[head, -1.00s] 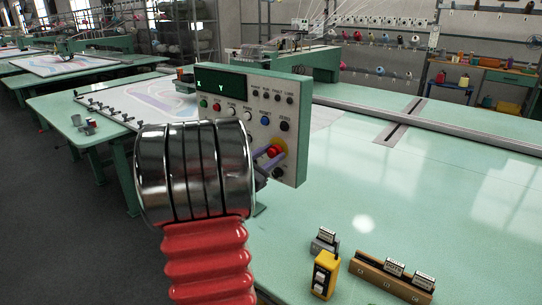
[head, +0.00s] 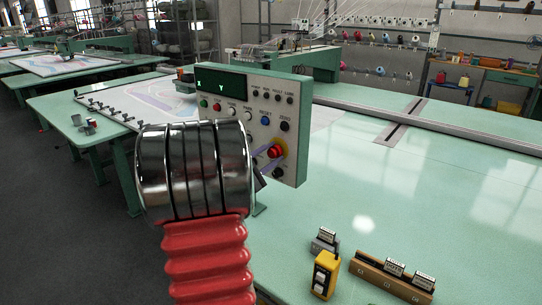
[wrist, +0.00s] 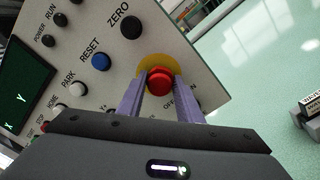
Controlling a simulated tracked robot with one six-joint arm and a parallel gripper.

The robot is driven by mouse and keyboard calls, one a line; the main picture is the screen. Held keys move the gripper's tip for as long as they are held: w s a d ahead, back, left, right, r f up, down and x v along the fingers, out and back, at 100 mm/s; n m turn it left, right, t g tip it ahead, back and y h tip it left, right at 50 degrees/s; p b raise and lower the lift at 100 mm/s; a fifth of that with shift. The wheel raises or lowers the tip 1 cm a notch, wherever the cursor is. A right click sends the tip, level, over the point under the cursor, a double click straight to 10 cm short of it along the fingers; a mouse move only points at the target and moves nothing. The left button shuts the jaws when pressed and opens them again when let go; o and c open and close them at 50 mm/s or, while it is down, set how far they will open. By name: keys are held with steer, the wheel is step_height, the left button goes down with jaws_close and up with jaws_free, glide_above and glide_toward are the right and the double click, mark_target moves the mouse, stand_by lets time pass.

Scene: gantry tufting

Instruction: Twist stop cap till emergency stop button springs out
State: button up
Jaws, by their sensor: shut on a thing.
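The red emergency stop cap (head: 275,151) sits on a yellow disc at the lower right of the control panel (head: 297,90). In the wrist view the stop cap (wrist: 159,80) lies between the two purple fingertips of my gripper (wrist: 159,88), one on each side. My gripper (head: 270,157) is shut on the cap. The yellow disc (wrist: 171,62) shows behind the cap. In the head view my arm hides the lower left of the panel. I cannot tell from these frames how far the cap stands out.
Black, blue and white buttons, such as the blue RESET button (wrist: 101,61), sit close by on the panel. A yellow handheld device (head: 325,274) and a wooden rack (head: 391,276) stand on the pale green table (head: 440,200). The table's middle is clear.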

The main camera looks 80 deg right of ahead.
steer(key=o, duration=1)
steer(key=shift+o, duration=0.2)
steer(key=v, duration=1.3)
steer(key=shift+w+a, duration=0.15)
steer(key=shift+a, duration=0.25)
steer(key=shift+f, duration=0.15)
